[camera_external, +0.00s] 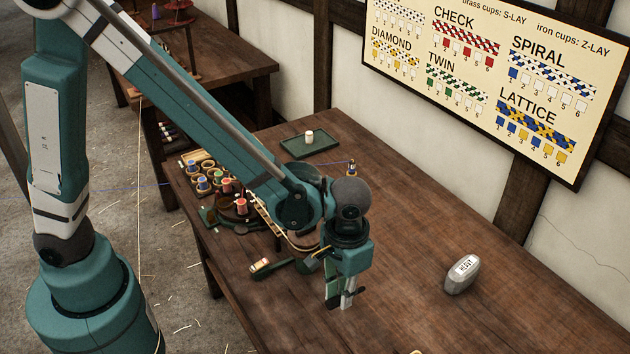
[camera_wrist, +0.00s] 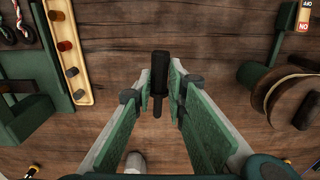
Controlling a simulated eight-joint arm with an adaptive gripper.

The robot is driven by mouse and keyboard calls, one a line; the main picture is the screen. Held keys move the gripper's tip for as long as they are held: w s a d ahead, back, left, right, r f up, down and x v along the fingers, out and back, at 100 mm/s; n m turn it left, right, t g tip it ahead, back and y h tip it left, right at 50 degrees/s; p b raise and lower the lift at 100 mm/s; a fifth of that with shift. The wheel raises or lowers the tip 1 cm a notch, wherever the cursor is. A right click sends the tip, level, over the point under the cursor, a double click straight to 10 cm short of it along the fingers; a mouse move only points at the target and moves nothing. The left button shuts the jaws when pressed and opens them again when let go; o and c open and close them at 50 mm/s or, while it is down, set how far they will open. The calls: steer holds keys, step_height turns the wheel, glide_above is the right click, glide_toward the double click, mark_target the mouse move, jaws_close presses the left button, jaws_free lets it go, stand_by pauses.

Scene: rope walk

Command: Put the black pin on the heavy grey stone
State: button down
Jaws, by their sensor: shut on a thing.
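The black pin (camera_wrist: 160,72) is between the fingertips of my gripper (camera_wrist: 159,98) in the wrist view. Its thick end points up the picture and its thinner end points back toward the palm. My gripper (camera_external: 344,298) is shut on it and points down, low over the table's middle in the external view; the gap to the wood is hard to tell. The heavy grey stone (camera_external: 462,274), a rounded block with a lettered white label, stands on the table to the right of my gripper, apart from it.
Bare table (camera_external: 405,235) lies between my gripper and the stone. Left of my arm are a rack of cups (camera_external: 203,178) and coloured spools (camera_external: 240,205). A dark green tray (camera_external: 310,144) with a pale cylinder is at the back. A pattern board (camera_external: 490,80) hangs on the wall.

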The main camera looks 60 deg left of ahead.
steer(key=shift+w+a+f+m, duration=0.1)
steer(key=shift+w+m, duration=0.05)
steer(key=shift+w, duration=0.2)
steer(key=shift+w+a+f+m, duration=0.1)
steer(key=shift+w+m, duration=0.05)
steer(key=shift+w, duration=0.2)
steer(key=w+a+m+y+b, duration=0.3)
steer(key=w+m+y, duration=0.6)
steer(key=w+m, duration=0.9)
steer(key=w+d+r+m+t+b, duration=0.4)
steer(key=w+d+r+m+t, duration=0.7)
steer(key=w+t, duration=0.4)
steer(key=shift+w+d+r+t+h, duration=0.2)
steer(key=shift+d+t+h, duration=0.1)
steer(key=shift+d+t, duration=0.35)
steer(key=shift+a, duration=0.1)
step_height(320, 180, down, 6)
steer(key=b, duration=0.1)
steer(key=shift+f+b, duration=0.2)
steer(key=shift+b, duration=0.2)
